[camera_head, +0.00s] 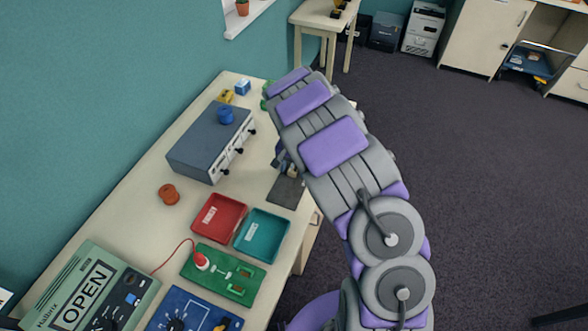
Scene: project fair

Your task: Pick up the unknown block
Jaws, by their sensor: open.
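My gripper (286,166) is over the right edge of the long table (140,190), largely hidden behind my purple and grey arm. What shows of it is small and dark, close above a dark grey pad (286,191). I cannot tell which thing is the unknown block; any block under the gripper is hidden. A yellow block (227,96), a blue-and-white block (242,87) and a green piece (268,88), partly hidden by my arm, stand at the table's far end. No object shows clearly between the fingers.
A grey box (197,150) with a blue spool (225,115) on top stands left of my gripper. An orange spool (168,194), a red tray (218,219), a teal tray (262,235) and a green board (222,274) lie nearer. A green OPEN device (90,290) is front left.

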